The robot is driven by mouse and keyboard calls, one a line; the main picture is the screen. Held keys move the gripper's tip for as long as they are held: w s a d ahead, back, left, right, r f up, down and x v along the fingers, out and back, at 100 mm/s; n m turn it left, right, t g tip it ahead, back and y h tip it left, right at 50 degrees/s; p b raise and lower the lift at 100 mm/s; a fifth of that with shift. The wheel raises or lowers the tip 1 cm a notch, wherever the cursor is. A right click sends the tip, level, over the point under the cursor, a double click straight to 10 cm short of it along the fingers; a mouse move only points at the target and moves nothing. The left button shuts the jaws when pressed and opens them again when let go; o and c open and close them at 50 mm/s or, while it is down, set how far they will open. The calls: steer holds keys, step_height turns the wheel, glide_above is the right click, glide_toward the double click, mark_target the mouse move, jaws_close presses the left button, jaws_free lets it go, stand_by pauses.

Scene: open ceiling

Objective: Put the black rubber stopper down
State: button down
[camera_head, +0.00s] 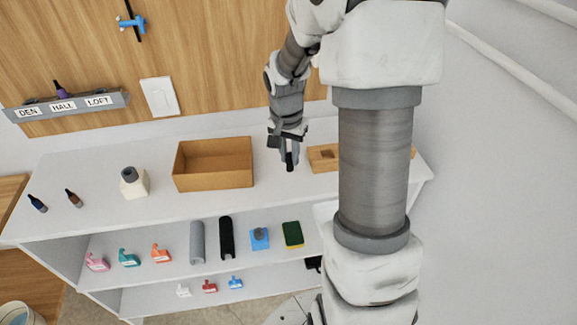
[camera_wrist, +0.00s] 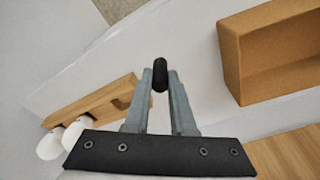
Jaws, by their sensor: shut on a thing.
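My gripper (camera_head: 289,154) is shut on the black rubber stopper (camera_wrist: 160,75). The stopper is a small dark cylinder held between the two grey fingertips (camera_wrist: 159,84) in the wrist view. In the head view the stopper (camera_head: 290,161) hangs below the fingers, over the white top shelf (camera_head: 235,199), between the open brown box and a wooden block. I cannot tell how far it is above the surface.
The open brown box (camera_head: 213,183) stands left of my gripper. A wooden block with a recess (camera_head: 318,154) is to the right, partly behind my arm. A white bottle with a grey top (camera_head: 134,186) and two small dark bottles stand further left. Several items fill the lower shelves.

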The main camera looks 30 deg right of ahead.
mark_target(289, 169)
steer(key=shift+a+f, duration=0.1)
steer(key=shift+f, duration=2)
steer(key=shift+f+b, duration=0.25)
steer(key=shift+b, duration=0.1)
steer(key=c, duration=0.8)
jaws_free()
steer(key=shift+r, duration=0.15)
steer(key=shift+o, duration=0.2)
steer(key=shift+r, duration=0.1)
